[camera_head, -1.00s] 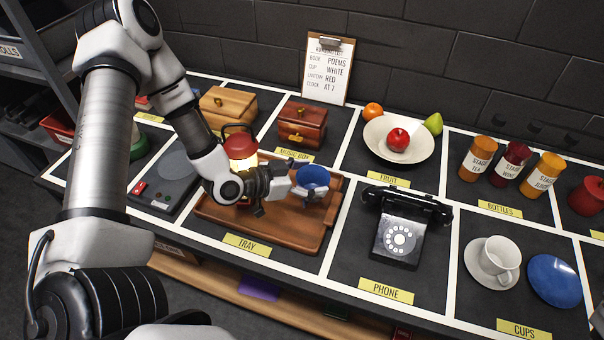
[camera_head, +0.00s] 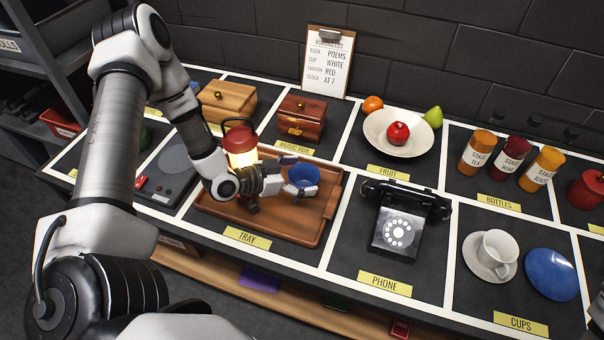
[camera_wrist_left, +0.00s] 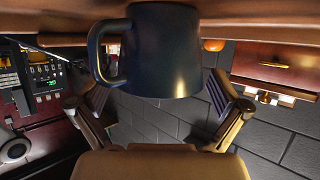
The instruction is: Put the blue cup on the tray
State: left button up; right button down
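The blue cup (camera_head: 303,176) stands upright at the right part of the wooden tray (camera_head: 285,232). My left gripper (camera_head: 296,188) is around the cup from the left, low over the tray. In the left wrist view the cup (camera_wrist_left: 165,50) is between the two fingers (camera_wrist_left: 160,102), with its handle to the left. Gaps show between the finger pads and the cup, so the gripper looks open. The finger on the far side of the cup is mostly hidden in the head view. My right gripper is not in view.
A lit red lantern (camera_head: 239,143) stands on the tray just behind my left wrist. A black telephone (camera_head: 400,225) is right of the tray, and a music box (camera_head: 302,119) is behind it. A white cup (camera_head: 496,252) on a saucer and a blue saucer (camera_head: 550,274) are farther right.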

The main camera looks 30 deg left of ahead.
pick_arm(q)
jog(key=shift+s+a+r, duration=0.1)
jog(key=shift+s+r, duration=0.05)
jog(key=shift+r, duration=0.15)
jog(key=p+v, duration=0.1)
jog(key=v, duration=0.2)
jog(key=p+v, duration=0.2)
jog(key=v, duration=0.2)
jog(key=shift+r, duration=0.25)
jog(key=p+v, duration=0.2)
jog(key=v, duration=0.1)
jog(key=p+v, duration=0.1)
jog(key=p, duration=0.1)
jog(key=shift+s+a+f, duration=0.1)
jog(key=shift+s+f, duration=0.1)
jog(key=shift+s, duration=0.15)
